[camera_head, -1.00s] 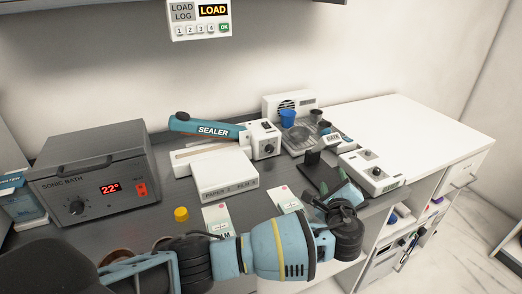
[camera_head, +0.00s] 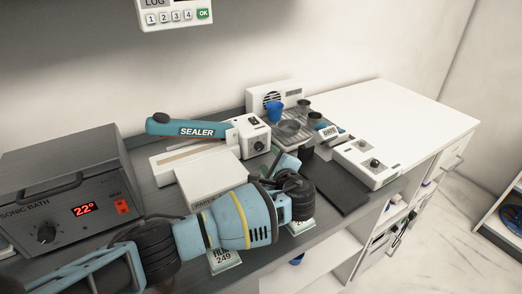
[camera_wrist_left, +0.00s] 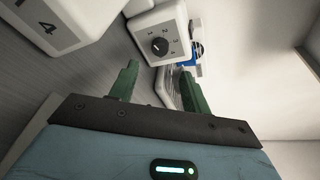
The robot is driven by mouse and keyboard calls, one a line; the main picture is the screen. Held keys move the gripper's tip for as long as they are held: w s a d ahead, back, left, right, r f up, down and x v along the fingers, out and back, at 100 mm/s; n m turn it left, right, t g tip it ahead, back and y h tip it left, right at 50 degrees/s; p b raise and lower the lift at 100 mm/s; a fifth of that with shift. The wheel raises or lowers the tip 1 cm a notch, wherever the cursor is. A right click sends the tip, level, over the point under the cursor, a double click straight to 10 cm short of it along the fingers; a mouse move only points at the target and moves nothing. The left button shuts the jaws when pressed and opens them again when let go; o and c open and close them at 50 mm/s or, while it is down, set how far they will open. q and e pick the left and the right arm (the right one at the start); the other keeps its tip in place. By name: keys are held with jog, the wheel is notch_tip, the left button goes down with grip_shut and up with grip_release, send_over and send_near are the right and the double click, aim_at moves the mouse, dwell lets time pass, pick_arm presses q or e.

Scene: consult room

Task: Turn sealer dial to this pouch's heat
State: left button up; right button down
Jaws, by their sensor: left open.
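The sealer (camera_head: 190,128) has a teal lever arm and a white control box (camera_head: 236,138) with a dark round dial (camera_head: 257,146) on its front. In the left wrist view the dial (camera_wrist_left: 160,46) faces me, ringed by small numbers, with a pale pointer mark. My left gripper (camera_head: 290,165) is open and empty, in front of and below the dial, apart from it. Its green fingertips (camera_wrist_left: 159,80) straddle the view below the dial. A pouch (camera_head: 225,260) reading 249 lies partly under my arm; another pouch (camera_head: 301,226) is mostly hidden. My right gripper is not in view.
A white paper/film box (camera_head: 208,172) stands left of my gripper. A sonic bath (camera_head: 65,190) is at left. The white counter at back right is clear.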

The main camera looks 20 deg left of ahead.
aim_at(261, 148)
pick_arm(q)
jog(key=x, duration=0.3)
jog(key=b+x, duration=0.1)
jog(key=x, duration=0.2)
jog(key=shift+s+f, duration=0.1)
jog(key=shift+f, duration=0.1)
jog(key=shift+w+a+b, duration=0.3)
jog(key=shift+w+a, duration=0.05)
jog(key=shift+w, duration=0.3)
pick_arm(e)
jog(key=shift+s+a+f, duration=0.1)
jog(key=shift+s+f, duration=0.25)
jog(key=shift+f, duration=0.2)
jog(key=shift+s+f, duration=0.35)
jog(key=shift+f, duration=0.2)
pick_arm(q)
jog(key=shift+c, duration=0.2)
